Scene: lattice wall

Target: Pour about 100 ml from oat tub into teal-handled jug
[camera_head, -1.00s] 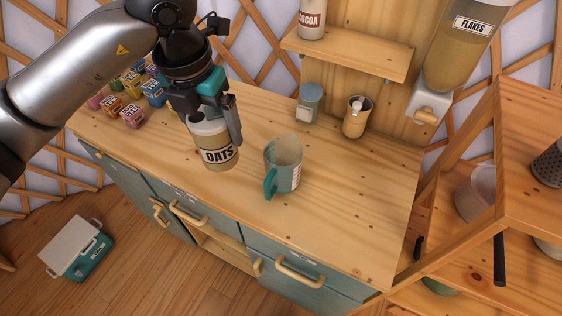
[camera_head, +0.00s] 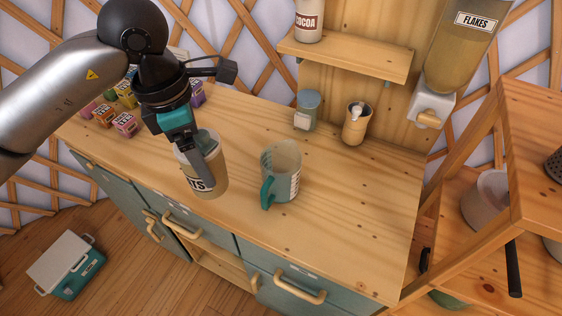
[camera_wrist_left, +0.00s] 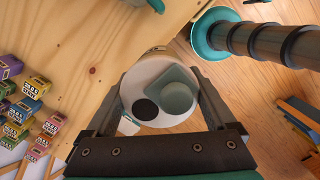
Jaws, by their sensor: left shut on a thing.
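The oat tub (camera_head: 208,178), beige with a white top and a dark-lettered label, is upright at the front left of the counter in the head view. My left gripper (camera_head: 205,152) is shut around its upper part, and a finger covers some of the label. I cannot tell whether the tub's base touches the counter. The left wrist view shows its white lid (camera_wrist_left: 150,72) between the fingers, with a dark round opening and a grey-green cap. The teal-handled jug (camera_head: 283,172) stands upright right of the tub, apart from it, handle toward the front. My right gripper is not in view.
Several tea boxes (camera_head: 125,124) stand at the left end of the counter (camera_head: 350,220). A lidded jar (camera_head: 307,110) and a wooden pot (camera_head: 356,122) are behind the jug. A shelf (camera_head: 345,57) and flakes dispenser (camera_head: 455,60) are above. The counter's right front is clear.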

